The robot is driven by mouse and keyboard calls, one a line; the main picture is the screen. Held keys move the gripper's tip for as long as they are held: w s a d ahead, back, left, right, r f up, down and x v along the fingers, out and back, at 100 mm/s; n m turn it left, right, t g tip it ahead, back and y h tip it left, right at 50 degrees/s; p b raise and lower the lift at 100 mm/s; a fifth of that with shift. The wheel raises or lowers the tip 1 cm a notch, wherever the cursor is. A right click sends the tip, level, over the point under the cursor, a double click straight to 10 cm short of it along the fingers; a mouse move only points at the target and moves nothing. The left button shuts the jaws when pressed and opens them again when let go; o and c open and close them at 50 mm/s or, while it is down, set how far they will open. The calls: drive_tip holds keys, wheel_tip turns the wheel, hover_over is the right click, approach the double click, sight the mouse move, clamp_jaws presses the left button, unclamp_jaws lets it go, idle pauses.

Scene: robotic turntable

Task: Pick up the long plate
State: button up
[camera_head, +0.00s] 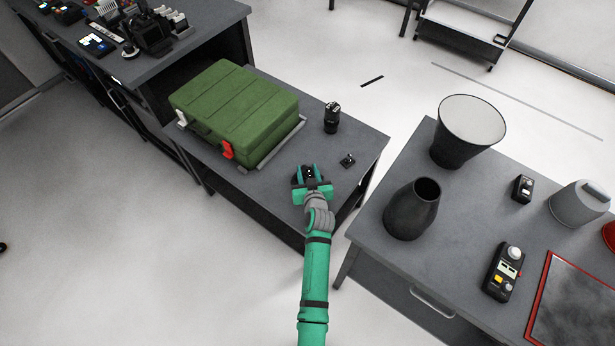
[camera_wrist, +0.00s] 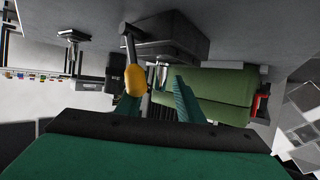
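My gripper (camera_head: 309,172) is low over the front edge of the small grey table. It also shows in the wrist view (camera_wrist: 158,98), where its two green fingers are apart. A dark device (camera_wrist: 170,38) with a lever and a yellow knob (camera_wrist: 136,79) is close by the left finger in that view. A small silvery piece shows between the fingers; I cannot tell whether anything touches it. In the head view my gripper hides most of the device. I cannot make out for certain which thing is the long plate.
A green case (camera_head: 235,110) fills the table's left part. A black cylinder (camera_head: 332,117) and a small dark switch (camera_head: 348,160) stand right of it. A separate table at right bears a dark vase (camera_head: 412,210) and a flared vessel (camera_head: 462,140). Floor shows between the tables.

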clamp_jaws()
drive_tip(key=shift+r, duration=0.1)
